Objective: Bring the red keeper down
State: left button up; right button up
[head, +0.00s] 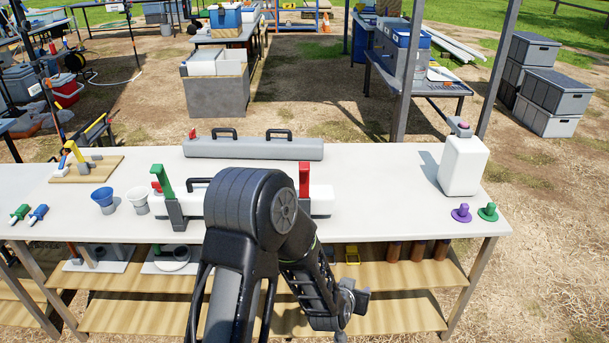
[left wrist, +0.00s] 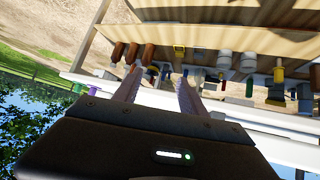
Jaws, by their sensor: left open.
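The red keeper (head: 304,178) stands upright at the right end of a white cylinder (head: 321,201), which lies across grey cradles on the white bench. A raised green lever (head: 163,181) stands at its left end. My left arm crosses in front of the middle of the cylinder and hides much of it. My left gripper (head: 352,303) is low at the bench's front, below and right of the red keeper and apart from it. In the left wrist view the left gripper (left wrist: 160,76) is open and empty, facing the shelves. My right gripper is not in view.
A long grey case (head: 253,149) lies behind the cylinder. Blue (head: 103,199) and white cups stand left. A white jug (head: 463,166) and purple (head: 462,212) and green stoppers stand right. The bench right of the keeper is clear. Brown bottles (head: 418,250) stand on the shelf below.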

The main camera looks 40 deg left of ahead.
pick_arm(q)
jog(key=w+a+r+n+t+y+b, duration=0.2)
jog(key=w+a+r+t+y, duration=0.3)
jog(key=a+r, duration=0.8)
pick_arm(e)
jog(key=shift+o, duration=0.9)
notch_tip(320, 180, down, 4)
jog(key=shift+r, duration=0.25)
pick_arm(q)
jog(key=n+y+b, duration=0.1)
jog(key=n+y, duration=0.1)
jog(key=y, duration=0.2)
send_near(304, 164)
jog(key=w, duration=0.1)
jog(key=w+a, duration=0.2)
jog(key=shift+w+a+f+g, duration=0.1)
jog(key=shift+a+f+g, duration=0.05)
jog(key=shift+f+g, duration=0.15)
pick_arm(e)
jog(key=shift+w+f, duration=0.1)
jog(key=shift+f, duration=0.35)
pick_arm(q)
jog(key=shift+w, duration=0.15)
jog(key=x, duration=0.7)
jog(key=shift+w+a+p, duration=0.2)
jog(key=shift+w+p, duration=0.05)
jog(key=shift+p, duration=0.15)
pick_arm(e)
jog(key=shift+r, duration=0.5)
